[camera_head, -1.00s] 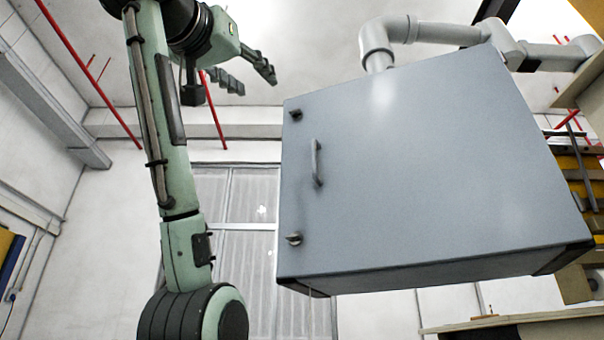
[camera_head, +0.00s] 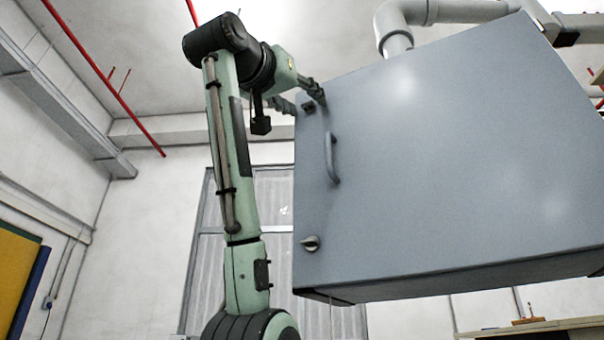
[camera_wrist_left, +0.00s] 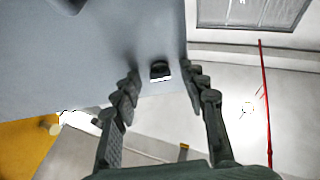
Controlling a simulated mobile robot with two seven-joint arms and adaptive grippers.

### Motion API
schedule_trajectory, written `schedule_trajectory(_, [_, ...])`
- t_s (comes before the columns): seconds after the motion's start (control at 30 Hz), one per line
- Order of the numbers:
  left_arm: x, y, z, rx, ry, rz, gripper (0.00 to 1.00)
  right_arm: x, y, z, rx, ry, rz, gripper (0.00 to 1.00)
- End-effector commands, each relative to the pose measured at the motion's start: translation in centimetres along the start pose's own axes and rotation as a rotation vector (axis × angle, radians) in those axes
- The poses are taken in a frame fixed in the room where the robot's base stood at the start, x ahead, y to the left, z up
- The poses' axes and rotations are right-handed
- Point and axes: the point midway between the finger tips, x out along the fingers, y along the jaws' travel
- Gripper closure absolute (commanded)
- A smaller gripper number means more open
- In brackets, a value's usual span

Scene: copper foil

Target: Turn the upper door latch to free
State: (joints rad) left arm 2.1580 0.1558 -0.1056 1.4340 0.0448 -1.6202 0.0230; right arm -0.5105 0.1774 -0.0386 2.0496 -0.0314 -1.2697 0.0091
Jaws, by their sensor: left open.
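The grey cabinet door (camera_head: 430,160) hangs high on the right and fills much of the head view. Its upper latch (camera_head: 308,107), a small dark knob, sits near the door's top left corner; it also shows in the left wrist view (camera_wrist_left: 160,70). My left gripper (camera_head: 307,99) is at this corner, open. In the wrist view its two fingers (camera_wrist_left: 160,88) are apart, with the latch showing between and slightly beyond their tips. I cannot tell whether either finger touches it. The lower latch (camera_head: 311,243) is near the bottom left corner. My right gripper is out of view.
A curved door handle (camera_head: 331,158) stands out from the door just below the upper latch. A grey pipe (camera_head: 394,30) runs above the cabinet. Free air lies left of the cabinet, before a window (camera_head: 275,200) and white wall.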

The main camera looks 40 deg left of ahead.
Motion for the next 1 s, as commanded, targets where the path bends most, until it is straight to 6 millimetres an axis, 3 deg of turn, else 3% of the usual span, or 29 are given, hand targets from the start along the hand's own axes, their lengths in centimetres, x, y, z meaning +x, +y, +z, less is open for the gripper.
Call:
schedule_trajectory(0.2, [0.04,-0.02,0.04,0.000,0.000,0.000,0.57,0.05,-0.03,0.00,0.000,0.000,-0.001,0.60])
schedule_trajectory(0.57, [0.00,-0.01,0.02,0.000,0.000,0.000,1.00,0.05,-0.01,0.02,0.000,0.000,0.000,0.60])
schedule_trajectory(1.0, [-0.02,0.17,0.01,-0.072,0.000,-0.029,1.00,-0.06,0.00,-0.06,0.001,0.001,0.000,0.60])
